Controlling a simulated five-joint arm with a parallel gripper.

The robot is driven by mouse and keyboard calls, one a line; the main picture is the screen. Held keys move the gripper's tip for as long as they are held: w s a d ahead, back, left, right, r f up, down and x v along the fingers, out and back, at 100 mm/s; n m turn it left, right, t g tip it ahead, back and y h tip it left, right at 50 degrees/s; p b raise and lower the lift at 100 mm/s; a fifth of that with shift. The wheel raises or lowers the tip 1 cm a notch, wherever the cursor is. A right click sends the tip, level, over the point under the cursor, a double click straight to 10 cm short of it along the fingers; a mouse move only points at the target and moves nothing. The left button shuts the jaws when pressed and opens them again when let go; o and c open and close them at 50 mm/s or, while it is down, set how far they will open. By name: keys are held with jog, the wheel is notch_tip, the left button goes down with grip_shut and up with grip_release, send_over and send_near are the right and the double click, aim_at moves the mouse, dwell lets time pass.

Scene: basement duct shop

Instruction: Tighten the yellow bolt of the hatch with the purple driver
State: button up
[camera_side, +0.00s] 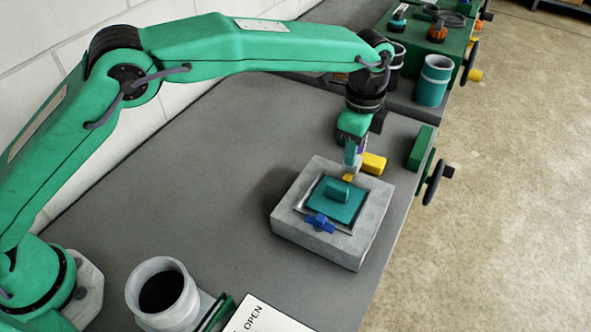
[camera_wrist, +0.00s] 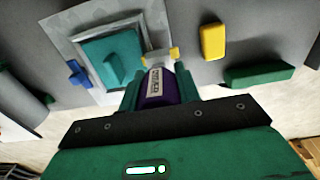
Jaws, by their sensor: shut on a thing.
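My gripper (camera_side: 352,152) is shut on the purple driver (camera_wrist: 158,88), which has a white label. It points down over the far edge of the hatch (camera_side: 345,205). The hatch is a teal plate with a raised handle, set in a grey block. The yellow bolt (camera_side: 348,178) is at the hatch's far edge, right below my gripper; it also shows in the wrist view (camera_wrist: 174,53) at the driver's tip. The tip is partly hidden, so I cannot tell whether it sits on the bolt. A blue bolt (camera_side: 320,222) is at the hatch's near edge.
A yellow block (camera_side: 374,163) lies close behind the grey block (camera_side: 283,222). A green block (camera_side: 420,148) and a black handwheel (camera_side: 434,182) are at the bench's right edge. A teal cup (camera_side: 433,82) stands behind. The bench left of the hatch is clear.

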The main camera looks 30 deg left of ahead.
jog(key=shift+r, duration=2.25)
jog(key=shift+w+a+r+n, duration=0.2)
jog(key=shift+a+n, duration=0.1)
jog(key=shift+a, duration=0.25)
jog(key=a+r+n, duration=0.3)
jog(key=a+n, duration=0.2)
jog(key=a, duration=0.5)
jog(key=a+r+n, duration=0.3)
jog(key=a+n, duration=0.1)
jog(key=a, duration=0.6)
jog(key=s+a+r+n, duration=0.1)
jog(key=s+a+n, duration=0.2)
jog(key=a, duration=0.4)
jog(key=s+a+r+n, duration=0.1)
jog(key=s+a+n, duration=0.2)
jog(key=a+n, duration=0.2)
jog(key=a, duration=0.3)
jog(key=shift+f, duration=0.1)
